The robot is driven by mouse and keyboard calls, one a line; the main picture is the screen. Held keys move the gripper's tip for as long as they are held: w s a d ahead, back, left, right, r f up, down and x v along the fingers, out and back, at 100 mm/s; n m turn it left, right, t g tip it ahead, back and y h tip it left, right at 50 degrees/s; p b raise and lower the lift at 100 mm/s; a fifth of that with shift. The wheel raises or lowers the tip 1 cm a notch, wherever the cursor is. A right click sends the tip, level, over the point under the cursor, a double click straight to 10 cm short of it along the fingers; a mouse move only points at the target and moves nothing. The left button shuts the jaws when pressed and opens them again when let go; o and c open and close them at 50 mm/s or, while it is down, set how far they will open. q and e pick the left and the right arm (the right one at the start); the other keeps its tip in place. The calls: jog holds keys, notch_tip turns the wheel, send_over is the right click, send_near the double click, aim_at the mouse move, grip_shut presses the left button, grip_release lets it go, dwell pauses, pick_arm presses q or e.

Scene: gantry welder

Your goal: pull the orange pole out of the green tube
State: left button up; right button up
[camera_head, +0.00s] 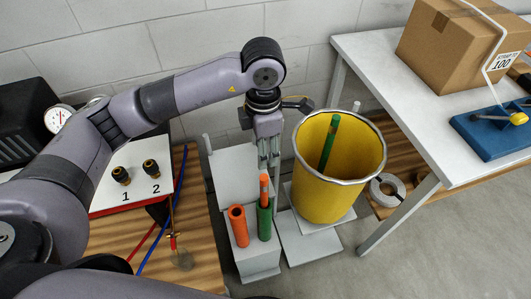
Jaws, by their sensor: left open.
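The green tube (265,222) stands upright in a light grey stand. The orange pole (264,187) sticks up out of its top. My left gripper (269,166) points down just above and behind the pole's top end, with its fingers apart. Whether the fingers touch the pole I cannot tell. An orange tube (238,226) with an open top stands in the same stand, left of the green tube. My right gripper is out of view.
A yellow bin (318,182) with a green pole (328,145) inside stands close right of the gripper. A white table (428,102) with a cardboard box (455,45) is at right. A control panel (135,185) and wooden bench are at left.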

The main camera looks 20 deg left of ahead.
aim_at(264, 185)
pick_arm(q)
notch_tip(264, 185, down, 16)
jog(key=shift+s+r+p, duration=0.1)
jog(key=shift+p, duration=0.85)
jog(key=shift+f, duration=0.7)
jog(key=shift+c, duration=0.3)
grip_shut()
jog(key=shift+r, duration=0.2)
